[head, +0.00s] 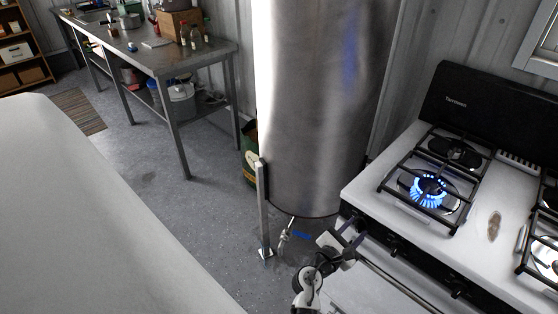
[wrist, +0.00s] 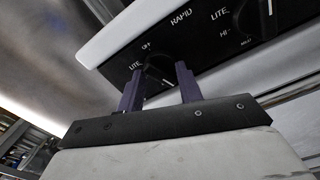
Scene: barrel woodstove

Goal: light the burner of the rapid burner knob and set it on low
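The rapid burner (head: 429,190) on the stove's front left is lit, with a blue flame under the black grate in the head view. In the wrist view, the dark knob (wrist: 158,66) on the black front panel has OFF above it and LITE at its left. The word RAPID stands to its upper right. My gripper (wrist: 160,74) has its two fingers apart, one on each side of this knob; I cannot tell whether they touch it. In the head view my gripper (head: 338,244) is at the stove's front left corner.
Another knob (wrist: 268,14) with LITE and HI marks sits to the right. A rail (head: 400,287) runs along the stove front. A tall metal cylinder (head: 318,110) stands close at the stove's left. A metal table (head: 160,58) stands far left, with open floor before it.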

